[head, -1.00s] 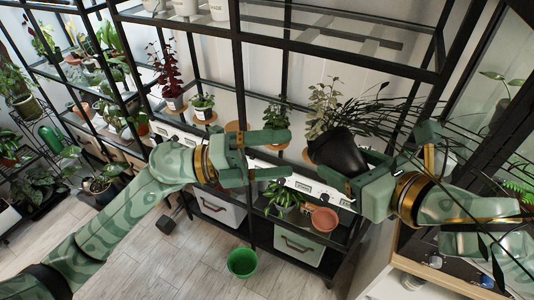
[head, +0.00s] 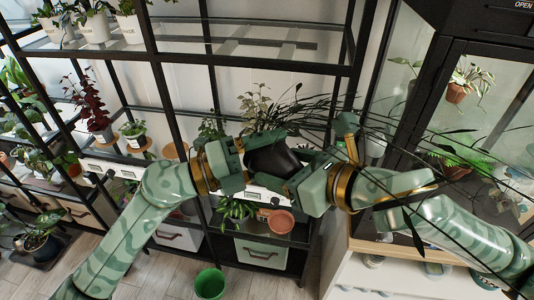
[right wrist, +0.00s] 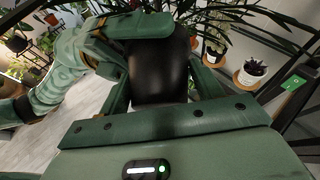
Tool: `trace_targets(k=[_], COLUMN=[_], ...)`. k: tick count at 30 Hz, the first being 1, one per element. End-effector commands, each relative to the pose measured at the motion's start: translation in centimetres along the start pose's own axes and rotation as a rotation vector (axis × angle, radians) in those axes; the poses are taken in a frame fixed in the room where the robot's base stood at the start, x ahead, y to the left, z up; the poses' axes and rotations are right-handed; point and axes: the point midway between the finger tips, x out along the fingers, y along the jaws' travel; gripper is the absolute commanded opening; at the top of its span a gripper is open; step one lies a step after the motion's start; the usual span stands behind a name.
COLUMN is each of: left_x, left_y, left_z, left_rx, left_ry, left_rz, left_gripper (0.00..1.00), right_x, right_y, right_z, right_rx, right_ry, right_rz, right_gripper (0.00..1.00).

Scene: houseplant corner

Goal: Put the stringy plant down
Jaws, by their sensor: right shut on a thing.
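The stringy plant, a black pot (head: 274,160) with long, thin dark leaves, is held in the air in front of the shelf. Its leaves spread up and right over my right arm. My right gripper (head: 290,166) is shut on the pot. The pot (right wrist: 160,72) also shows between its fingers in the right wrist view. My left gripper (head: 246,162) is at the pot's left side. One green finger of it (right wrist: 148,25) lies across the pot's top in the right wrist view. Whether it grips the pot is hidden.
A black shelf rack (head: 210,95) with glass shelves stands behind. A terracotta saucer (head: 281,222) and a leafy plant (head: 236,210) occupy the lower shelf. A glass cabinet (head: 440,90) is at right. A green bucket (head: 209,284) stands on the floor.

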Motion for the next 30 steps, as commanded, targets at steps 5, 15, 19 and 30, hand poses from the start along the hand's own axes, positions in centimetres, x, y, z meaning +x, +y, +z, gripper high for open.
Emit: trace_targets(k=[5,15,19,30], left_x=[-0.1,0.0,0.0,0.0], left_y=[0.2,0.1,0.0,0.0], left_z=[0.0,0.0,0.0,0.0], left_rx=[-0.001,0.0,0.0,0.0], left_ry=[-0.001,-0.001,-0.001,-0.001], left_rz=[0.004,0.001,0.001,0.001], left_gripper=[0.49,0.44,0.44,0.44], right_x=[-0.1,-0.1,-0.2,3.0], right_y=[0.0,0.0,-0.1,-5.0], right_z=[0.2,0.1,1.2,6.3], right_rx=[-0.001,0.0,0.041,0.672], right_ry=[-0.006,-0.004,-0.023,-0.18], right_rz=[0.001,0.001,0.006,0.01], right_gripper=[0.38,0.91,0.91,0.91])
